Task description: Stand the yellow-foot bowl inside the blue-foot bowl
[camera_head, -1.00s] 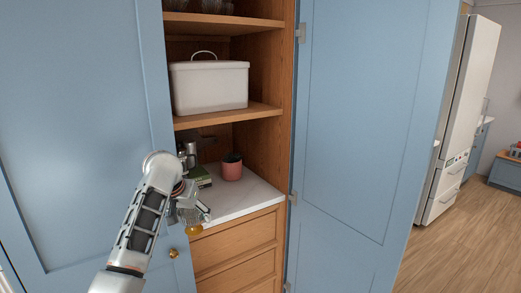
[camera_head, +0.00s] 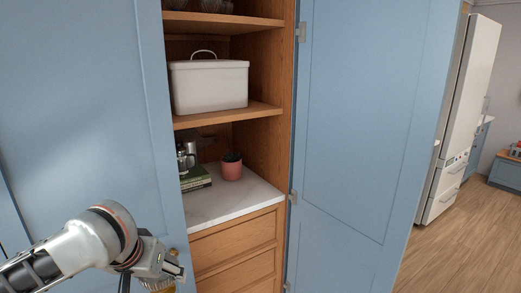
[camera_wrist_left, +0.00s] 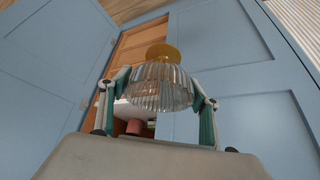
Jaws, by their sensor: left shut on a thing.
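The yellow-foot bowl (camera_wrist_left: 160,90) is ribbed clear glass with an amber-yellow foot (camera_wrist_left: 163,52). In the left wrist view it sits between the two fingers of my left gripper (camera_head: 172,270), which is shut on it. Its foot points away from the wrist, towards the wooden floor. In the head view the gripper is low, in front of the left blue door, and only a bit of yellow shows at the bottom edge. I cannot pick out the blue-foot bowl; dark glassware (camera_head: 215,5) on the top shelf is cut off by the frame. My right gripper is not in view.
The larder stands open between blue doors, the right one (camera_head: 370,130) swung wide. A white lidded box (camera_head: 209,86) fills the middle shelf. The counter's front is clear.

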